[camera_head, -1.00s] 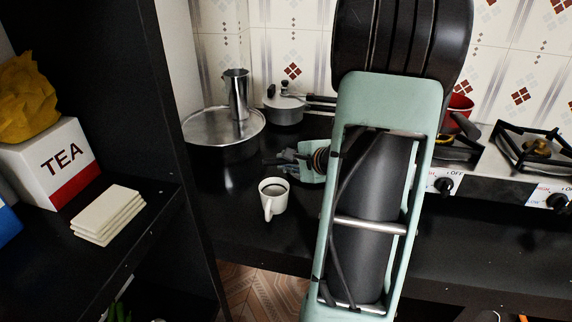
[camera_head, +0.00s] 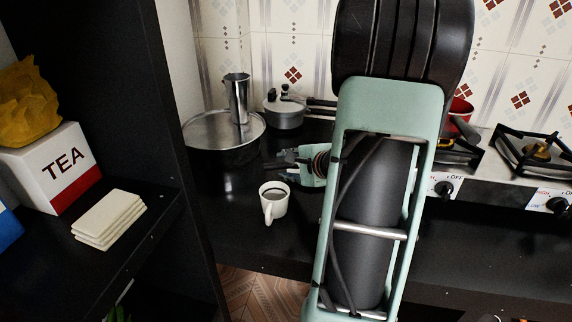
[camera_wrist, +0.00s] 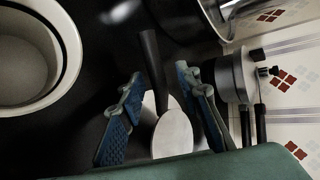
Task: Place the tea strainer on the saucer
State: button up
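My gripper (camera_wrist: 160,115) is open over the black counter, and its two blue-padded fingers stand apart. In the wrist view a utensil with a black handle (camera_wrist: 151,62) and a pale rounded head (camera_wrist: 172,136) shows between and below the fingers. I see no contact, and I cannot tell whether it is the tea strainer. Part of another white shape shows behind its head; I cannot tell whether it is the saucer. In the head view my gripper (camera_head: 284,160) is just behind a white mug (camera_head: 273,206), and my arm hides much of the counter.
A wide metal pan (camera_head: 205,140) bears a steel cup (camera_head: 238,98). A small lidded pot (camera_head: 285,111) stands near the tiled wall. The stove (camera_head: 500,178) is at right. The shelf at left holds a TEA box (camera_head: 62,165) and stacked pale slabs (camera_head: 108,220).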

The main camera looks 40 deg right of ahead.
jog(key=p+v, duration=0.1)
jog(key=v, duration=1)
jog(key=shift+s+r+p, duration=0.15)
jog(key=shift+s+p, duration=0.15)
jog(key=shift+s, duration=0.1)
